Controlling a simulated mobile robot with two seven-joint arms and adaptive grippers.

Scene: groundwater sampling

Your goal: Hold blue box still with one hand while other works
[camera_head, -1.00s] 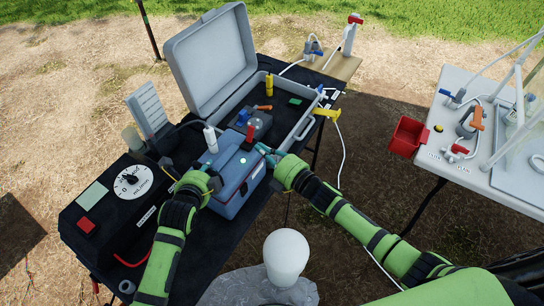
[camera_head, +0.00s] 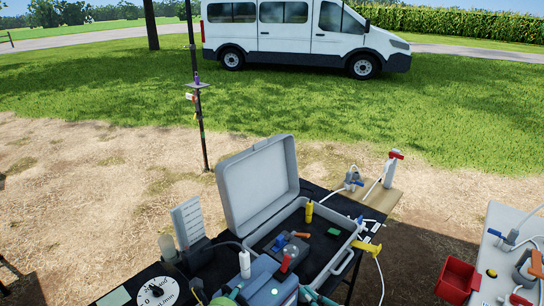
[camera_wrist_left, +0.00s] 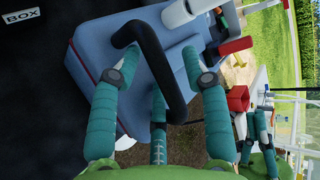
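The blue box (camera_head: 262,278) stands at the bottom of the head view, cut off by the frame edge. It fills the upper middle of the left wrist view (camera_wrist_left: 88,62), with a dark handle-like bar (camera_wrist_left: 165,75) in front of it. My left gripper (camera_wrist_left: 160,55) has its teal fingers spread on both sides of this bar. Whether they touch the bar or box is unclear.
An open grey case (camera_head: 262,185) stands behind the box on the black table. A round dial (camera_head: 157,292) is at left. A red bin (camera_head: 456,282) and white table (camera_head: 505,225) are at right. Tubing and a small wooden board (camera_head: 378,197) lie behind. A white van (camera_head: 300,35) is far back.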

